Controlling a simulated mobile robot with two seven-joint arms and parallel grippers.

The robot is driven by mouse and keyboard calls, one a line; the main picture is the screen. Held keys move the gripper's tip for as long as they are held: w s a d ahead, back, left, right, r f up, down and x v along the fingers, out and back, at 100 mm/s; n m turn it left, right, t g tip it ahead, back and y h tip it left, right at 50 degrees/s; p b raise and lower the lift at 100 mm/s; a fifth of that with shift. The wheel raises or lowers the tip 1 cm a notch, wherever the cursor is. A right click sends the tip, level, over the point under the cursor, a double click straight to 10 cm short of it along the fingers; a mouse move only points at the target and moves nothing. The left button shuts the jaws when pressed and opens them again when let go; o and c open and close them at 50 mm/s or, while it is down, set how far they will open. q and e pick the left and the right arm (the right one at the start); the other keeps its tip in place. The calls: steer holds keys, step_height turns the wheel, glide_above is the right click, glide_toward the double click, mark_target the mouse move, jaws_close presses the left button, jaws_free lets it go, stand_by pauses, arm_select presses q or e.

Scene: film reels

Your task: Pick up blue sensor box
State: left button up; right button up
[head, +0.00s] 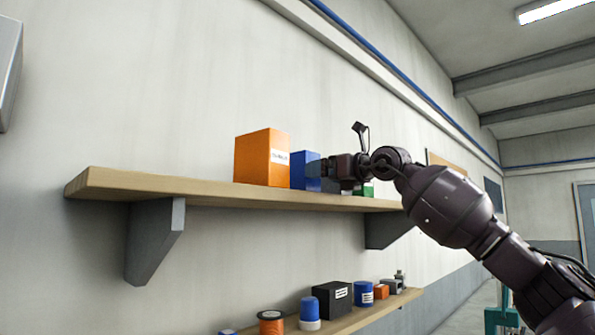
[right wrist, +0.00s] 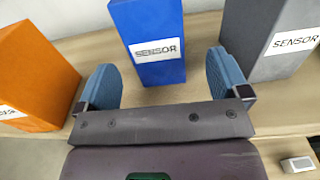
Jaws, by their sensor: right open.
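The blue sensor box (right wrist: 150,25) stands upright on the upper shelf, with a white SENSOR label facing me in the right wrist view. In the head view the blue box (head: 299,170) shows between an orange box and my right gripper. My right gripper (right wrist: 160,66) is open and empty. Its two blue-grey fingers appear on either side of the box's lower part, with gaps on both sides; no contact shows. In the head view the right gripper (head: 322,169) partly covers the box's right side. My left gripper is not in view.
An orange box (head: 262,158) stands left of the blue box, and a grey SENSOR box (right wrist: 268,38) stands right. A green item (head: 367,189) is farther along the upper shelf (head: 130,184). A lower shelf (head: 352,318) holds several small items. The upper shelf's left end is clear.

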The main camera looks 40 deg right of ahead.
mark_target(303, 176)
steer(key=shift+w+a+p, duration=0.2)
steer(key=shift+w+p, duration=0.1)
steer(key=shift+w, duration=0.9)
steer(key=shift+w+a+p, duration=0.15)
steer(key=shift+w+p, duration=0.3)
steer(key=shift+w, duration=0.05)
steer(key=w, duration=0.1)
steer(key=w+p, duration=0.1)
steer(key=w, duration=0.1)
steer(key=shift+w+a+p, duration=0.2)
steer(key=shift+a+p, duration=0.05)
steer(key=shift+p, duration=0.1)
steer(key=shift+w, duration=0.35)
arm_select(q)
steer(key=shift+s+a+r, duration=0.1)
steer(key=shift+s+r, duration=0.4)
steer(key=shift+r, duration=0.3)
arm_select(e)
steer(key=shift+s, duration=0.1)
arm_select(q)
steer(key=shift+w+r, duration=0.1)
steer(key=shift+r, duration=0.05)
arm_select(e)
steer(key=c, duration=1.1)
